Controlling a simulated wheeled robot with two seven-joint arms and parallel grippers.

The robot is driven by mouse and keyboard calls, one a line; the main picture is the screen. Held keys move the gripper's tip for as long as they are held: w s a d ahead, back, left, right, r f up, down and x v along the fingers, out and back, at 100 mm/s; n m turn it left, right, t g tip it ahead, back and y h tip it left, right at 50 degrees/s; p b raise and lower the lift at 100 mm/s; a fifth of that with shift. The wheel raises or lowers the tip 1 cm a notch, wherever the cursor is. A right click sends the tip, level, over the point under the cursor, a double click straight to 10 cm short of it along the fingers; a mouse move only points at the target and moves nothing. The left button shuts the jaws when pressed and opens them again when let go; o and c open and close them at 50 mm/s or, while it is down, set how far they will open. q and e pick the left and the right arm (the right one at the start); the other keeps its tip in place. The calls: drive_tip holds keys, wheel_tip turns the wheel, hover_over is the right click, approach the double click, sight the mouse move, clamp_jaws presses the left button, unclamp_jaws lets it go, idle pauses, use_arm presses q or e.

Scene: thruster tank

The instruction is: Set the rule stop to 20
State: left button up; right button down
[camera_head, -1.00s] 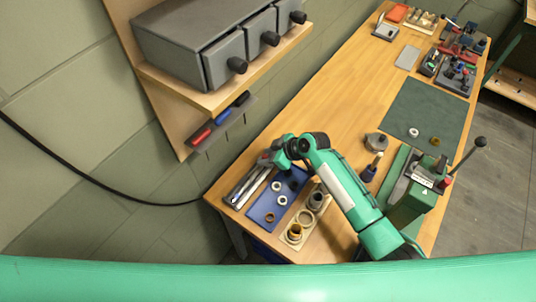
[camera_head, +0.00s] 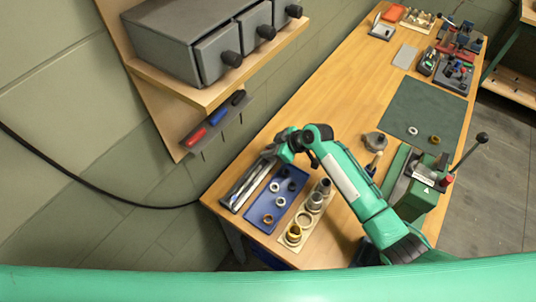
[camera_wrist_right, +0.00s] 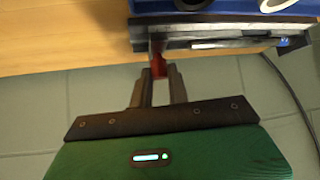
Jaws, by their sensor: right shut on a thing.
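The rule (camera_head: 247,187) is a long, narrow grey metal strip lying along the near left end of the bench, beside a blue tray. It also shows in the right wrist view (camera_wrist_right: 215,43), along the bench edge. The red rule stop (camera_wrist_right: 158,64) sits at the rule's left part in that view. My right gripper (camera_wrist_right: 158,74) is shut on the red stop, its two dark fingers on either side. In the head view my right gripper (camera_head: 269,154) is at the rule's far end and small. The scale numbers cannot be read. My left gripper is out of view.
The blue tray (camera_head: 262,207) with several rings lies right of the rule. A pale block (camera_head: 293,243) with rings stands beside it. A green lever press (camera_head: 418,190) stands farther right. A shelf with grey drawers (camera_head: 205,50) hangs above left. A green mat (camera_head: 425,108) lies beyond.

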drive_tip(key=c, duration=1.3)
unclamp_jaws()
drive_tip(key=shift+c, duration=0.2)
drive_tip(key=shift+s+r, duration=0.1)
drive_tip(key=p+v, duration=0.8)
drive_tip(key=v, duration=0.5)
drive_tip(key=shift+d+r+p, duration=0.2)
drive_tip(key=shift+d+p, duration=0.1)
drive_tip(key=shift+p, duration=0.05)
drive_tip(key=shift+s+f, duration=0.1)
